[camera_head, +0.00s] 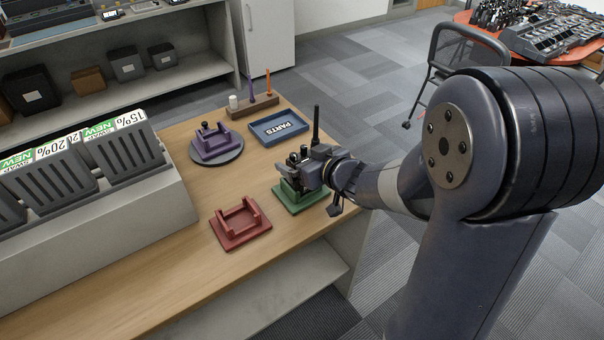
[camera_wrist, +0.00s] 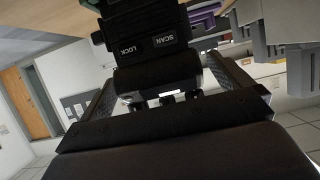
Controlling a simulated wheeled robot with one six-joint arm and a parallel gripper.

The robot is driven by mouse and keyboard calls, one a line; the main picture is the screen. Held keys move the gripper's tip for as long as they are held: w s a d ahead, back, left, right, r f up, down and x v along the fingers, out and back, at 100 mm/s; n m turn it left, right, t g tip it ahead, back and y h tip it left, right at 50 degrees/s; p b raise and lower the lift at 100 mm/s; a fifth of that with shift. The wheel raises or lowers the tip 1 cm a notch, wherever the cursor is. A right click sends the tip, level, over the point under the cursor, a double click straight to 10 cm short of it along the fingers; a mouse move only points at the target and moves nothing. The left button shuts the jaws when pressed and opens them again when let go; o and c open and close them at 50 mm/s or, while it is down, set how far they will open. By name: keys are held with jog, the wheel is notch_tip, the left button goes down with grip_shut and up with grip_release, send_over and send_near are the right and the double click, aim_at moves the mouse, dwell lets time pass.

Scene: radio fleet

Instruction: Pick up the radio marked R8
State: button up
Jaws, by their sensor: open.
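A black radio (camera_head: 316,124) with an upright antenna stands at the green cradle (camera_head: 295,201) on the wooden counter. My gripper (camera_head: 318,172) is at this radio and hides much of it. In the wrist view, the black radio (camera_wrist: 152,38) with SCAN and LOCK labels fills the upper middle. My open fingers (camera_wrist: 163,92) reach up on both sides of it. I cannot tell whether they touch it. No R8 mark is readable in either view. The red cradle (camera_head: 240,222) is empty. A purple cradle (camera_head: 212,146) sits on a dark round base.
A blue PARTS tray (camera_head: 278,127) and a holder (camera_head: 252,106) with upright tools are behind the radio. Grey slotted bins (camera_head: 126,150) stand at left. The near counter (camera_head: 150,290) is clear. A chair (camera_head: 458,62) and a red table with equipment are beyond.

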jog(key=shift+x, duration=1.45)
jog(key=shift+c, duration=0.2)
jog(key=shift+r, duration=0.1)
jog(key=c, duration=1.3)
